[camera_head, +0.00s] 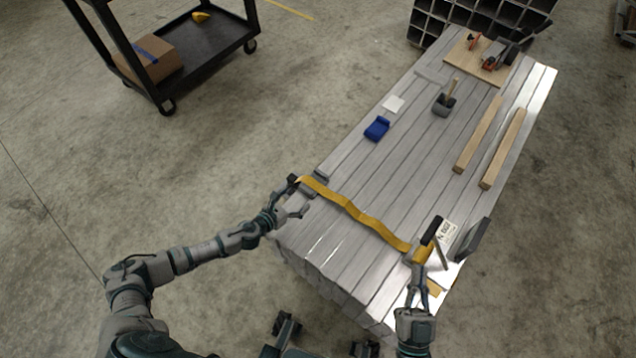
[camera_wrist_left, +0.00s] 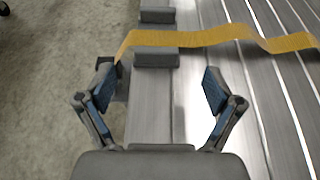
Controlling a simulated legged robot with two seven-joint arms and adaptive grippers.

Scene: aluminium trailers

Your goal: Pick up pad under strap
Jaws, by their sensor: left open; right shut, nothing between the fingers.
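A yellow strap (camera_head: 352,211) crosses the stack of aluminium bars (camera_head: 345,250) in waves. A grey pad (camera_wrist_left: 156,60) lies at the left edge of the stack, its far part covered by the strap (camera_wrist_left: 200,38) in the left wrist view. A second grey pad (camera_wrist_left: 158,15) lies just beyond the strap. My left gripper (camera_wrist_left: 158,88) is open and empty, on the near side of the strap, its fingers apart on either side of the near pad's line. In the head view this gripper (camera_head: 290,212) is at the stack's left edge. My right gripper (camera_head: 423,285) is shut and empty near the strap's right end.
A black-handled buckle (camera_head: 431,231), a white label (camera_head: 446,234) and a dark grey block (camera_head: 473,240) are at the right edge. A blue item (camera_head: 377,128), wooden bars (camera_head: 478,135) and tools lie farther back. A black cart (camera_head: 205,50) stands on open floor.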

